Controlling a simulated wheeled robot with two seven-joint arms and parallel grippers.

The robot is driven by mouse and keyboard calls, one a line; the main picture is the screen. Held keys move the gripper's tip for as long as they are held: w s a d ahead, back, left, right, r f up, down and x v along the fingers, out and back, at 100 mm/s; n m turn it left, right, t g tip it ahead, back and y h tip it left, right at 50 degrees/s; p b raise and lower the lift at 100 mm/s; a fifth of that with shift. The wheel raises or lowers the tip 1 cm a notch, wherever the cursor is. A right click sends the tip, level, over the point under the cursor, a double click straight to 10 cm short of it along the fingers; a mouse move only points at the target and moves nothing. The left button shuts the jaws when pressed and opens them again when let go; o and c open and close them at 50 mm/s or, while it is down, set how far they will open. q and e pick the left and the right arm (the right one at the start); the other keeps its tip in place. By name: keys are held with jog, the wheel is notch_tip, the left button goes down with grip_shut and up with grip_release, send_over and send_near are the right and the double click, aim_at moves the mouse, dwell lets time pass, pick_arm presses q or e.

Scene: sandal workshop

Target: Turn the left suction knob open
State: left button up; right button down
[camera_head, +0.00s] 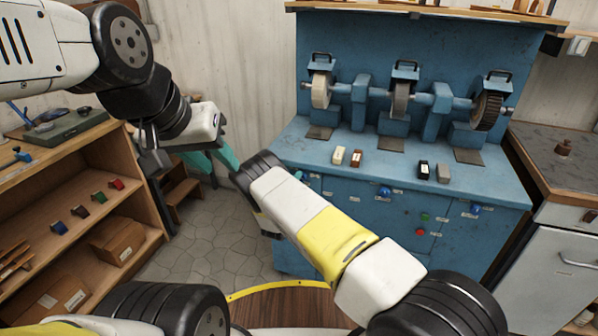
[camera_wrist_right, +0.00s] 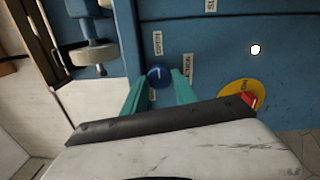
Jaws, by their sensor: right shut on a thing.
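The left suction knob (camera_wrist_right: 158,75) is round and blue with a short white mark, on the blue bench front in the right wrist view. An OPEN label (camera_wrist_right: 158,42) is just above it, and another label is to its right. My right gripper (camera_wrist_right: 160,92) has its teal fingers on both sides of the knob, shut on it. In the head view my right gripper (camera_head: 297,175) is at the bench's left front, where its own arm hides the knob. My left gripper (camera_head: 214,158) is open and empty, left of the bench over the floor.
The blue bench (camera_head: 340,203) carries several grinding wheels and two other blue knobs (camera_head: 384,192) (camera_head: 475,209). A yellow disc with a red button (camera_wrist_right: 243,92) is near the held knob. A wooden shelf (camera_head: 75,165) stands left, with free floor (camera_head: 215,235) between.

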jog(key=shift+f, duration=0.1)
dwell(0.3)
jog(key=c, duration=1)
grip_release()
jog(key=v, duration=0.8)
jog(key=shift+w+d, duration=0.1)
